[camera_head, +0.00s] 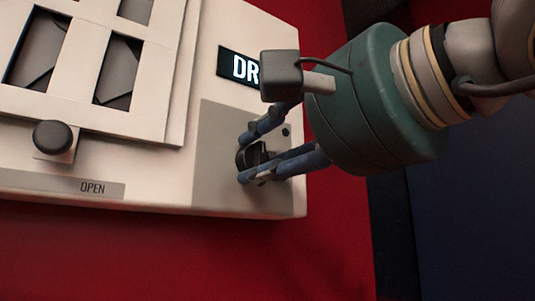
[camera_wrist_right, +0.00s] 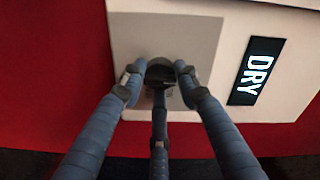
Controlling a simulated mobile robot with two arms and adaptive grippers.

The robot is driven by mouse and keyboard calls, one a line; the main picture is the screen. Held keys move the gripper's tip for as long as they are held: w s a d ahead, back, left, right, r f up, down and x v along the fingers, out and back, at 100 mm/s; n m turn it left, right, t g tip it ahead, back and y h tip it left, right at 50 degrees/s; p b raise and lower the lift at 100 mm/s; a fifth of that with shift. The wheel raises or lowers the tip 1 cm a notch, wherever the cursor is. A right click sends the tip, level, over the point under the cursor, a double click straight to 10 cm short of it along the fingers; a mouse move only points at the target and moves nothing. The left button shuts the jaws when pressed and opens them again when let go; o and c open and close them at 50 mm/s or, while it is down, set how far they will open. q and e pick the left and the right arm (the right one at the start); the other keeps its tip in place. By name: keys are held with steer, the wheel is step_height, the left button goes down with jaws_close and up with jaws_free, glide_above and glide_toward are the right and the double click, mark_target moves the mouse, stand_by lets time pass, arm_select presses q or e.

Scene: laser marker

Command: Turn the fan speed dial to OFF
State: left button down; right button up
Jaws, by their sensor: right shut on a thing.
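The fan speed dial (camera_wrist_right: 160,72) is a dark round knob on a grey panel of a white machine. In the right wrist view it sits between the fingertips, partly hidden by them. My right gripper (camera_head: 252,160) comes in from the right in the head view, with its blue fingers shut on the dial. The same gripper (camera_wrist_right: 158,82) shows from behind in the right wrist view. The dial's markings and pointer cannot be made out. My left gripper is not in view.
A black label reading "DRY" (camera_wrist_right: 257,71) is beside the grey panel (camera_wrist_right: 195,37). At left in the head view are a black knob (camera_head: 52,137) above an "OPEN" strip (camera_head: 92,187) and a framed vent with slats (camera_head: 118,72). Red surface surrounds the white machine (camera_head: 210,60).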

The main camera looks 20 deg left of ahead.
steer(key=shift+r, duration=0.1)
steer(key=o, duration=1.2)
steer(key=shift+w, duration=0.1)
steer(key=shift+c, duration=0.2)
steer(key=shift+d, duration=0.1)
steer(key=v, duration=1.2)
